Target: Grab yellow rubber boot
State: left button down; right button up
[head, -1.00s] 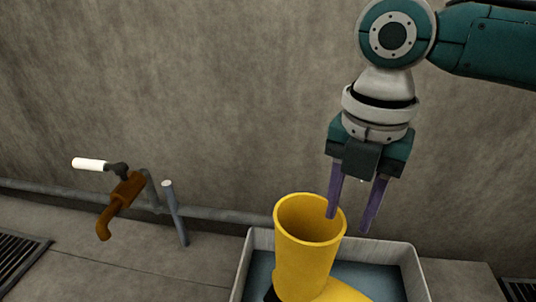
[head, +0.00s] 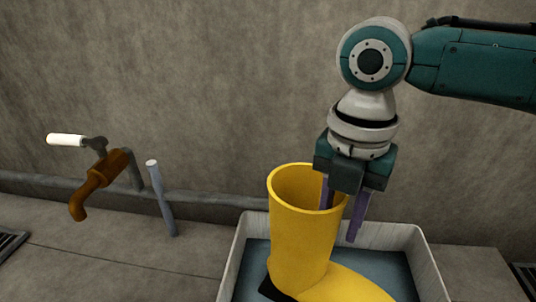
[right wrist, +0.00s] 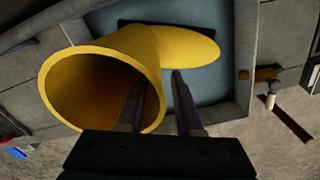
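The yellow rubber boot (head: 305,243) stands upright in a grey tub, its open top up and its toe to the lower right in the head view. In the right wrist view the boot (right wrist: 187,47) shows its round opening at left and its foot at upper right. My right gripper (head: 341,222) points down at the boot's right rim. Its fingers are apart, one inside the opening and one outside, with the boot wall between them. The fingers also show in the right wrist view (right wrist: 160,95). My left gripper is not in view.
The grey tub (head: 431,262) has water-like blue-grey contents around the boot. A rusty tap (head: 101,175) with a white handle and an upright pipe (head: 161,198) stand to the left. A wall rises close behind.

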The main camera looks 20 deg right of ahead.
grip_shut()
dwell(1.2)
